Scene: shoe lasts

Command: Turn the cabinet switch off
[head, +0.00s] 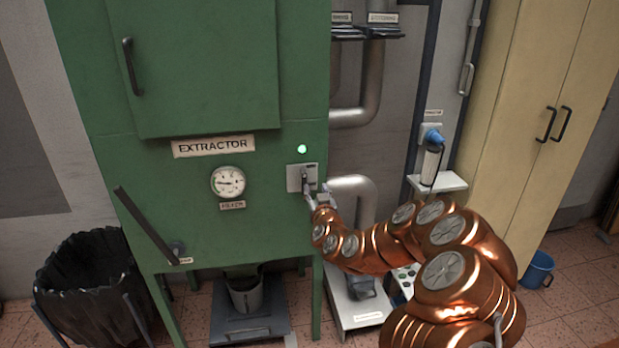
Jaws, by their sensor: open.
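The green cabinet (240,95) labelled EXTRACTOR stands at the left and centre of the head view. Its switch (296,178) is a grey plate with a small lever on the front, right of the gauge. A green lamp (302,149) above the switch is lit. My gripper (308,190) is at the lower right of the switch plate, its fingertips close to the lever. It is open and small in the picture. Whether a finger touches the lever cannot be told. The gripper partly hides the lever and the plate's lower edge.
A round gauge (228,182) and a long dark lever (144,216) are on the cabinet front. A black bin (85,275) stands at the left. Grey pipes (372,85), a small white shelf (437,182) and a yellow cabinet (540,80) are at the right.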

